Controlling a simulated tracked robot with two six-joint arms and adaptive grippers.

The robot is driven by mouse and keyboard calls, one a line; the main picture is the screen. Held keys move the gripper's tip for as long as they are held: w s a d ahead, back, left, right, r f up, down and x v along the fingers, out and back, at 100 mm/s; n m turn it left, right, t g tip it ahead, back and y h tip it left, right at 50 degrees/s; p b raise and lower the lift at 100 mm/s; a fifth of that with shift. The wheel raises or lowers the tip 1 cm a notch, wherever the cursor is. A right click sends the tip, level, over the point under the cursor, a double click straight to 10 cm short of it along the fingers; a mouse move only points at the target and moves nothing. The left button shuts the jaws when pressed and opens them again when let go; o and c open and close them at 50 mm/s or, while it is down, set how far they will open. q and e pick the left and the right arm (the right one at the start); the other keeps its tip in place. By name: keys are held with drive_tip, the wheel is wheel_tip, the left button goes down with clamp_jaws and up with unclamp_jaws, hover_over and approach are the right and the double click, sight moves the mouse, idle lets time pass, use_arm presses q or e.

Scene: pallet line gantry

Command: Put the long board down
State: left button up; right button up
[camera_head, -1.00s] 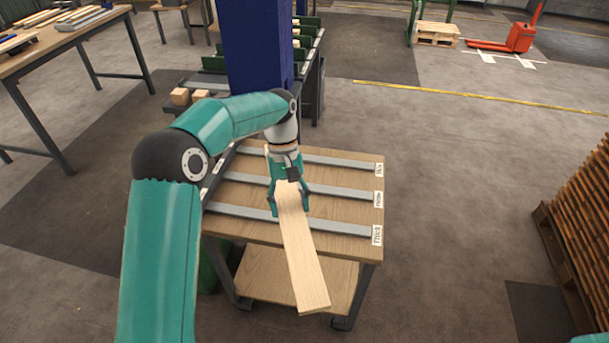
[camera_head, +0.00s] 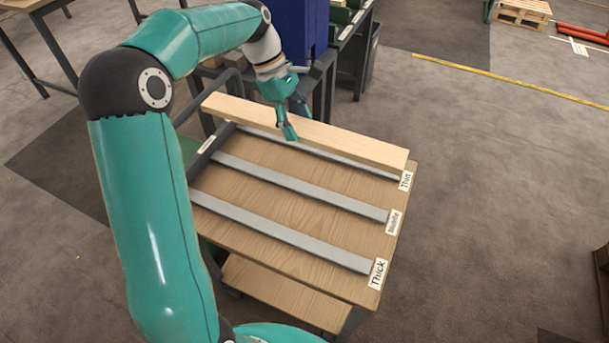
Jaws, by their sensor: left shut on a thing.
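The long board (camera_head: 350,143) is pale wood and lies lengthwise along the far edge of the wooden cart top (camera_head: 290,217), behind the rail labelled Thin. Its left end sticks out past the cart's left rail. I cannot tell whether its underside touches the cart top or is slightly above it. My left gripper (camera_head: 296,120) reaches down from above and is shut on the board near its middle, one finger on the near face. The far finger is partly hidden. My right gripper is not in view.
Three grey rails cross the cart top, with labels Thin (camera_head: 405,180), Middle (camera_head: 393,221) and Thick (camera_head: 378,272) at their right ends. The lanes between them are empty. A blue column (camera_head: 302,32) stands behind the cart.

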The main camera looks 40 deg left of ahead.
sight(300, 185)
use_arm(q)
wheel_tip(300, 185, down, 19)
drive_tip(key=shift+s+a+f, duration=0.15)
drive_tip(key=shift+f, duration=0.05)
idle(0.3)
drive_tip(key=o, duration=1.4)
drive_tip(key=shift+b, duration=0.3)
drive_tip(key=shift+s, duration=0.1)
drive_tip(key=shift+r, duration=0.15)
drive_tip(key=v, duration=1.1)
drive_tip(key=shift+a+r, duration=0.25)
drive_tip(key=shift+r, duration=0.1)
drive_tip(key=shift+s, duration=0.15)
